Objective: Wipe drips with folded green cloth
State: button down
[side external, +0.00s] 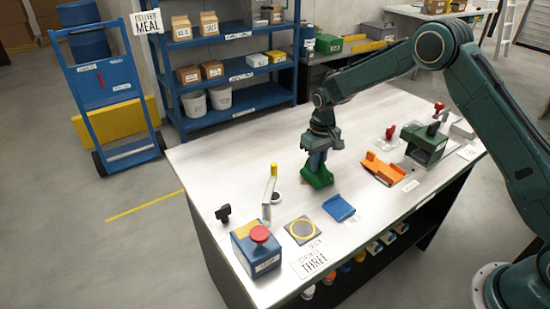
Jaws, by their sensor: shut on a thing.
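The folded green cloth (317,177) is in my gripper (317,163), near the middle of the pale work table (215,160). The gripper points down and its jaws are shut on the upper part of the cloth. The cloth is at or just above the table top; I cannot tell if it touches. I cannot make out any drips in this view; the cloth and gripper hide the surface behind them.
A pale lever with a yellow tip (271,186) stands left of the cloth. A blue tray (340,208) lies in front, an orange tray (383,168) to the right. A blue box with a red button (256,252) sits at the near left corner. The far left table top is clear.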

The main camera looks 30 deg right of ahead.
jog(key=a, duration=0.7)
jog(key=shift+a, duration=0.2)
jog(key=shift+a+r, duration=0.15)
jog(key=shift+a, duration=0.05)
notch_tip(320, 180, up, 8)
dwell(0.4)
jog(key=shift+d, duration=0.1)
